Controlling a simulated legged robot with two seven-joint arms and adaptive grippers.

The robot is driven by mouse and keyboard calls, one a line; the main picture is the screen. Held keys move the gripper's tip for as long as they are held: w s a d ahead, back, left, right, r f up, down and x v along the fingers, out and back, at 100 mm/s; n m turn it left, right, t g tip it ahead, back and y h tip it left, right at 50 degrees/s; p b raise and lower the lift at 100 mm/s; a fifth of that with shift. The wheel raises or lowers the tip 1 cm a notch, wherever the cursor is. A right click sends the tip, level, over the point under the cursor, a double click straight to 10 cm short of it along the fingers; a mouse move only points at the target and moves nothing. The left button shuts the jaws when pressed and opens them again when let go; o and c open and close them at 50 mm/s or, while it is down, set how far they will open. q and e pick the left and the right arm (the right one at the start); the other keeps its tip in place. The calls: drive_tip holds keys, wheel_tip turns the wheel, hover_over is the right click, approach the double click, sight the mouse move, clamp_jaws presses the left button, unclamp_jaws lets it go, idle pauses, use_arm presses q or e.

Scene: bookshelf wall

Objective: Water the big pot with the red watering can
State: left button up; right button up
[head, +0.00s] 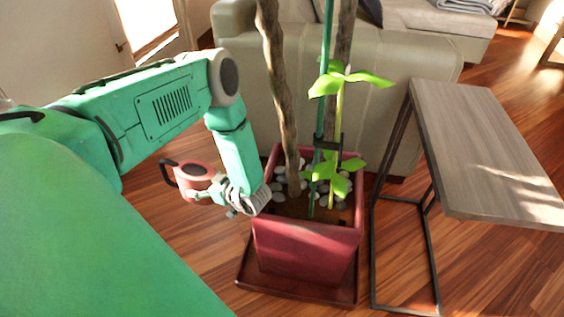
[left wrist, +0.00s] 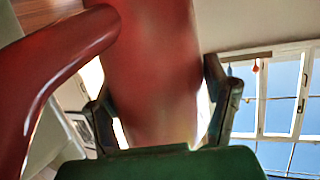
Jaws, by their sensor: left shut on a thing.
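The red watering can (head: 196,173) is in my left gripper (head: 222,196), at the left rim of the big pot. Its dark handle points left. In the left wrist view the can's red body (left wrist: 155,70) fills the middle between my two fingers (left wrist: 160,115), with a curved red part at the left. The big pot (head: 305,245) is dark red and square, and stands on a matching saucer (head: 255,285). It holds soil, grey pebbles, trunks and a green-leaved plant (head: 335,175) on a green stake. My right gripper is not in view.
A side table (head: 490,140) with a wooden top and black metal legs stands right of the pot. A beige sofa (head: 400,75) is close behind the pot. Wooden floor (head: 180,240) is clear at the left of the pot.

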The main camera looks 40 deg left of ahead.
sight(184, 174)
use_arm(q)
drive_tip(key=s+a+r+p, duration=0.1)
drive_tip(key=a, duration=0.1)
drive_tip(key=s+a+r+p, duration=0.1)
drive_tip(key=r, duration=0.1)
drive_tip(key=shift+a, duration=0.4)
drive_tip(key=shift+s+a+r+p, duration=0.15)
drive_tip(key=shift+s+a+p, duration=0.1)
drive_tip(key=shift+a+p, duration=0.15)
